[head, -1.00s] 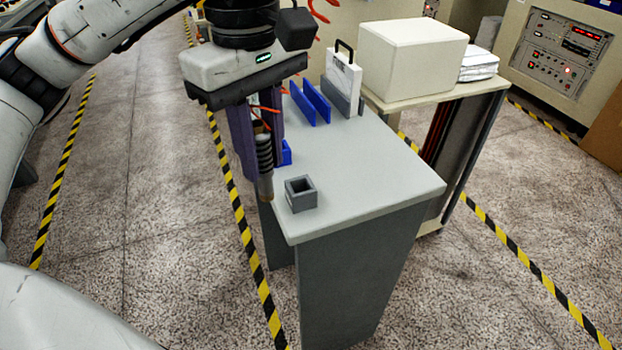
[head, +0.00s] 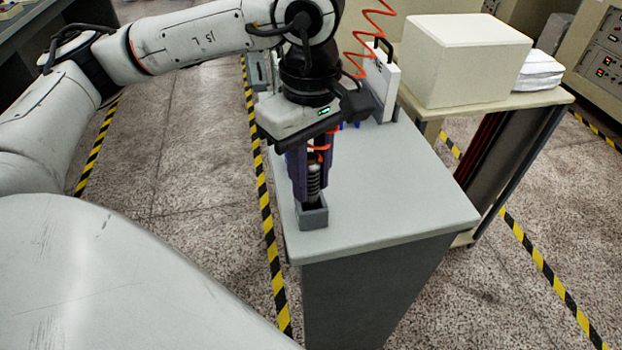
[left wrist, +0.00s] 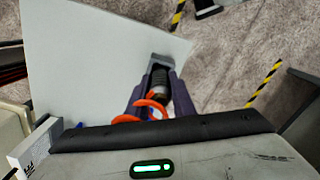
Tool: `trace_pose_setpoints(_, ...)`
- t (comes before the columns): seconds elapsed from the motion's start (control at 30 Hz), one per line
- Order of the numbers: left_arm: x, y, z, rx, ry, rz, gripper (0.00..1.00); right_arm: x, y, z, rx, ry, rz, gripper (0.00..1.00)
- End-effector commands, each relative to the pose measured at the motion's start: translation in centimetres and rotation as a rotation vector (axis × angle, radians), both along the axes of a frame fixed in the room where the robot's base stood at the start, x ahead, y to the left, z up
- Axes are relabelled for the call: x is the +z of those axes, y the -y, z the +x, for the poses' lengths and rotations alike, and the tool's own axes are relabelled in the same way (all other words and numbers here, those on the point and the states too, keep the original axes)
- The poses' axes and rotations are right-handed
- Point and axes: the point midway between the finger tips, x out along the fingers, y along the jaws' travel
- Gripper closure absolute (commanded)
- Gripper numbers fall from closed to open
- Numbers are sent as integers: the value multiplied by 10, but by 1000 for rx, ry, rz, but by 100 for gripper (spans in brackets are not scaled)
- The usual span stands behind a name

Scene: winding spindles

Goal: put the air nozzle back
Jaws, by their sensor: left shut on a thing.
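The air nozzle (head: 314,182) is a dark ribbed cylinder held upright between the purple fingers of my left gripper (head: 308,185). Its lower end is at the grey square holder (head: 313,217) near the table's front left corner. The tip is hidden, so I cannot tell how deep it sits in the holder. In the left wrist view the nozzle (left wrist: 160,84) lies between the fingers, with the grey holder (left wrist: 161,59) just beyond. An orange coiled hose (head: 372,45) runs to the nozzle. My right gripper is not in view.
The grey table (head: 400,190) is clear to the right of the holder. A white board with a black handle (head: 383,85) stands at the back of the table. A large white box (head: 465,60) and a white stack (head: 538,70) sit on a side table to the right.

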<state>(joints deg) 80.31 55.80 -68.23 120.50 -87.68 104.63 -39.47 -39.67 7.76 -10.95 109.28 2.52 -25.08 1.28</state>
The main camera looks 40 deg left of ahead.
Motion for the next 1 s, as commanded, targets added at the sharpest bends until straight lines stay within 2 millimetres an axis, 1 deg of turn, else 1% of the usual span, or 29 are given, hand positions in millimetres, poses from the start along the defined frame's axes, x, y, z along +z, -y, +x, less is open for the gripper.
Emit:
trace_pose_setpoints(0.03, -7, -1, 0, 1, -1, 0, 100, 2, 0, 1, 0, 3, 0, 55)
trace_pose_setpoints(0.1, -12, 0, 0, 0, 0, 0, 100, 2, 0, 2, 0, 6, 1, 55)
trace_pose_setpoints(0.3, -12, 0, 0, -1, 2, 0, 100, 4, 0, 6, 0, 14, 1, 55)
trace_pose_setpoints(0.47, -17, 0, 0, 0, 1, 0, 100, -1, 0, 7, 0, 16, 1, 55)
trace_pose_setpoints(0.5, -16, 0, 0, 0, 1, 0, 72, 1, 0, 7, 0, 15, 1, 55)
trace_pose_setpoints(0.57, -15, 0, 0, 0, 1, 0, 62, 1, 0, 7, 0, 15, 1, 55)
trace_pose_setpoints(0.6, -15, 0, 0, 0, 1, 0, 58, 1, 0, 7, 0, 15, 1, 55)
trace_pose_setpoints(0.87, -15, 0, 0, 0, 1, 0, 58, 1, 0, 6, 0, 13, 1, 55)
trace_pose_setpoints(1.0, -8, 0, 1, 0, 3, -1, 58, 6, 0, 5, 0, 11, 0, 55)
